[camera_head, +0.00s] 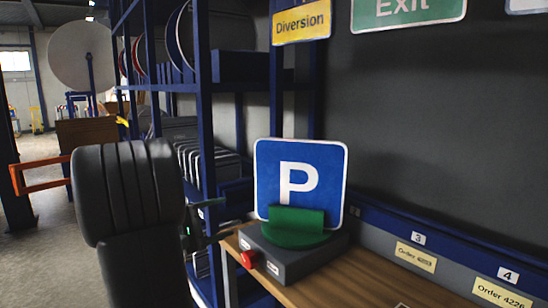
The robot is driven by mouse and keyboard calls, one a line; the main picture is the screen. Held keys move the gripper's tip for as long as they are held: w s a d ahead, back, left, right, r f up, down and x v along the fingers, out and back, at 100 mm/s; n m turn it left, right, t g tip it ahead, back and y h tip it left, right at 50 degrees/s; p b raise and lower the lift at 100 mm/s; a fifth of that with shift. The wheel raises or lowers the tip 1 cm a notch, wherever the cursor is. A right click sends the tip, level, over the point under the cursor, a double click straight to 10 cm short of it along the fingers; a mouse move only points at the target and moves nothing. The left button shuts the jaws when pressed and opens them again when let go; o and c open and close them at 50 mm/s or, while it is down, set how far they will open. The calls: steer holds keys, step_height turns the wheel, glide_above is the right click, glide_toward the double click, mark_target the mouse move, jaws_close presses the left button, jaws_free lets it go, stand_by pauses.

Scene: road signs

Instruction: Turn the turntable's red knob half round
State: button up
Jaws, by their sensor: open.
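The turntable (285,259) is a dark grey box on the wooden bench, with a green round top and a green holder (296,220). A blue parking sign (298,168) with a white P stands upright behind the holder. The red knob (249,259) is on the turntable's left front face. My gripper (222,220) is open and small in view, left of the turntable and a little above the knob's level. It appears apart from the knob. My dark arm hides part of the gripper's near side.
The wooden bench (385,290) runs to the lower right, with a blue rail of order labels (416,257) behind it. A blue rack (203,110) of sign plates stands behind the gripper. Diversion (301,21) and Exit (405,8) signs hang above. Floor is open at left.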

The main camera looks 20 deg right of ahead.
steer(key=w+d+r+n+p, duration=0.1)
steer(key=d+r+n+p, duration=0.2)
steer(key=r+n+p, duration=0.95)
steer(key=w+d+n, duration=0.1)
steer(key=w+d, duration=0.1)
steer(key=d, duration=0.4)
steer(key=w+d+f+p, duration=0.1)
steer(key=w+d, duration=0.1)
steer(key=d, duration=0.5)
steer(key=shift+w+d+f+n, duration=0.25)
steer(key=shift+w+f+n, duration=0.05)
steer(key=shift+w+n, duration=0.05)
